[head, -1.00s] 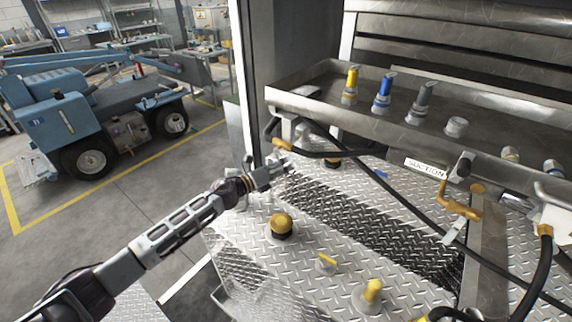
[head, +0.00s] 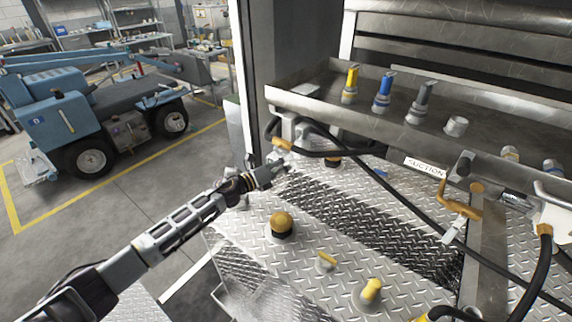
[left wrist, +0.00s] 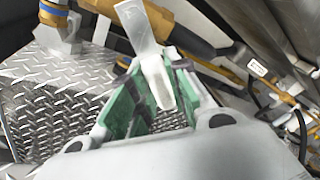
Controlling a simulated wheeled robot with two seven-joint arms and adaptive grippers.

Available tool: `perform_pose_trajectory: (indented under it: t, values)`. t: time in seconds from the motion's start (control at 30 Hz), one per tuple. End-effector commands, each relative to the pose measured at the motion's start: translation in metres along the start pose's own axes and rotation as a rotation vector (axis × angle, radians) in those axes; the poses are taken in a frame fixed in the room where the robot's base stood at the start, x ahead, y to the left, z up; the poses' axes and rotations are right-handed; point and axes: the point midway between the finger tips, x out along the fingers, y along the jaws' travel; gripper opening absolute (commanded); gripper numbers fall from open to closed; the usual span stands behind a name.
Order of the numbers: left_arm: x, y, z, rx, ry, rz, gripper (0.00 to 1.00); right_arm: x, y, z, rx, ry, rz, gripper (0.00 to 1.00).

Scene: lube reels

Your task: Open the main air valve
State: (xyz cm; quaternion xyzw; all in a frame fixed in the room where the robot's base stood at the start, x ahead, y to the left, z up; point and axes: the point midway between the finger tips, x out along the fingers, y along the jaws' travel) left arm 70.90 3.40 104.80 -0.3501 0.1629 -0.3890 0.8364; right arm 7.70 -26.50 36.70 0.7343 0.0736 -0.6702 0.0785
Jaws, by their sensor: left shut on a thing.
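The air valve is a brass-coloured fitting (head: 281,146) with a hose, below the left end of the metal tray in the head view. In the left wrist view a brass-coloured body (left wrist: 185,38) crosses the top, and a pale grey lever (left wrist: 152,70) reaches down from it. My left gripper (head: 279,166) is at this fitting, reaching in from the left. In the left wrist view its green-padded fingers (left wrist: 155,95) are on both sides of the lever's end, shut on it. Whether the valve is open cannot be told. My right gripper is not in view.
A metal tray (head: 310,103) with coloured nozzles lies above the valve. Black hoses (head: 390,200) cross the tread-plate deck (head: 300,268). A brass knob (head: 281,224) and yellow caps (head: 371,290) stand on the deck. A dark post (head: 283,50) rises close behind the gripper.

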Motion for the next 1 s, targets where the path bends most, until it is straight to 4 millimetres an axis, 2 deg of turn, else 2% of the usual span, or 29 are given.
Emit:
perform_pose_trajectory:
  t: [0.47, 1.0]
  values:
    - [0.001, -0.005, -0.001, -0.099, -0.019, -0.020, 0.00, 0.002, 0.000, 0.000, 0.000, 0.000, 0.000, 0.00]
    - [0.004, -0.029, 0.008, -0.498, -0.100, -0.103, 0.00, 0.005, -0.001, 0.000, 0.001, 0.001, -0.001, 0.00]
